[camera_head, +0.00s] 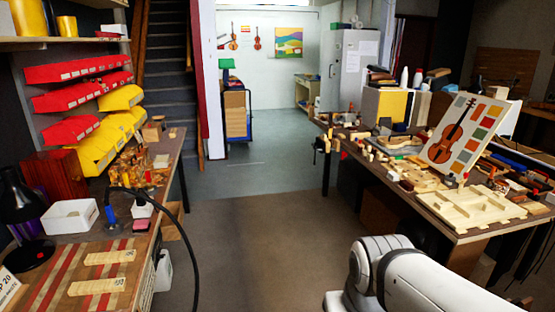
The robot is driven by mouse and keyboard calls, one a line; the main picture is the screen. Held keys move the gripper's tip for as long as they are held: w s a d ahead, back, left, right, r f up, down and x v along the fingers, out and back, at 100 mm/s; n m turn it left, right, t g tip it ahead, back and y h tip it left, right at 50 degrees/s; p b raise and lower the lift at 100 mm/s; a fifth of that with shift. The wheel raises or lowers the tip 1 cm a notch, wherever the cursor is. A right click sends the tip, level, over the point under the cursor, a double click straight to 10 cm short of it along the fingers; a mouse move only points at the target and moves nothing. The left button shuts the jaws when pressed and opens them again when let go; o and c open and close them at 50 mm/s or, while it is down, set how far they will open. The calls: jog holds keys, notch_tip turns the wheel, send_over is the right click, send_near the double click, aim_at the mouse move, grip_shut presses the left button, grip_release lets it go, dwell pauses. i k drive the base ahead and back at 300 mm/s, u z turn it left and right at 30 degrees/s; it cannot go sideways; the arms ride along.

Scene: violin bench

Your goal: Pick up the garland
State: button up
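I cannot make out a garland anywhere in the head camera view. My gripper is out of view. Only white links of my own arm show at the bottom right, and they hide part of the floor and the area under the right workbench.
A left workbench (76,255) holds a white box (70,217) and small wood pieces. Red and yellow bins hang above it. A cluttered right workbench (447,227) carries tools and a violin chart (459,137). Clear floor (270,225) runs between them. A black cable hangs at left.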

aim_at(388, 142)
jog(key=z, duration=0.2)
jog(key=i, duration=1.6)
jog(key=z, duration=0.4)
jog(key=i, duration=1.9)
jog(key=z, duration=0.1)
